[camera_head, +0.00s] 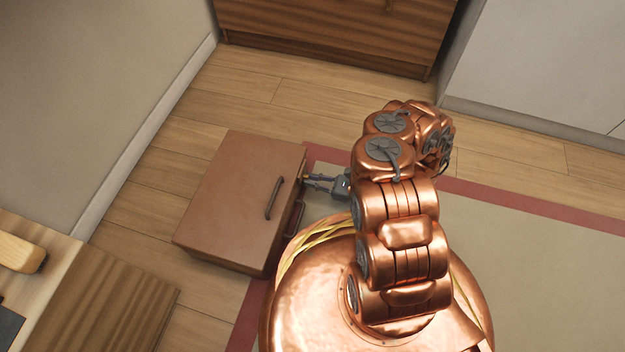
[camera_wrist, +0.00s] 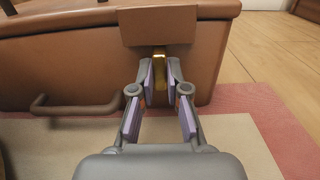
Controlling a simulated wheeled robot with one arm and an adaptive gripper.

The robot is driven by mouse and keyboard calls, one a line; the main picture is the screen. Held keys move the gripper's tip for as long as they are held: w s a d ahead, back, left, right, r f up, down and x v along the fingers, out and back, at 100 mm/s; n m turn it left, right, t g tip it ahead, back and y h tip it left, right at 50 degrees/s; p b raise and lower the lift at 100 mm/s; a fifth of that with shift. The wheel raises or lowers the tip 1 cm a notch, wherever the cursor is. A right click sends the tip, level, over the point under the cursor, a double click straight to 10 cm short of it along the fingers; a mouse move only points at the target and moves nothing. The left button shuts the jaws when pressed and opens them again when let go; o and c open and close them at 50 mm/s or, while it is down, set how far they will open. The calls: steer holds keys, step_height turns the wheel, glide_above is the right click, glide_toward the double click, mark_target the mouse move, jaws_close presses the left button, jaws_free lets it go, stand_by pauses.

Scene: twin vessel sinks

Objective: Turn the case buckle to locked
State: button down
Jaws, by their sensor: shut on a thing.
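The brown case (camera_head: 238,200) lies on the floor left of my arm, and its front side fills the upper part of the wrist view (camera_wrist: 80,68). A small brass buckle (camera_wrist: 160,66) sits on that side below a brown flap (camera_wrist: 158,25). My gripper (camera_head: 307,181) reaches the case's right side in the head view. In the wrist view its fingertips (camera_wrist: 160,88) are shut on the brass buckle, one pad at each side. The buckle's lower part is partly hidden between the pads.
A rug (camera_head: 540,245) with a red border lies under my base. A wooden cabinet (camera_head: 340,32) stands at the back, and a counter (camera_head: 110,300) is at lower left.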

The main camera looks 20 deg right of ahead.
stand_by(0.4)
steer(key=c, duration=1.4)
jaws_free()
steer(key=shift+c, duration=0.2)
steer(key=v, duration=1.2)
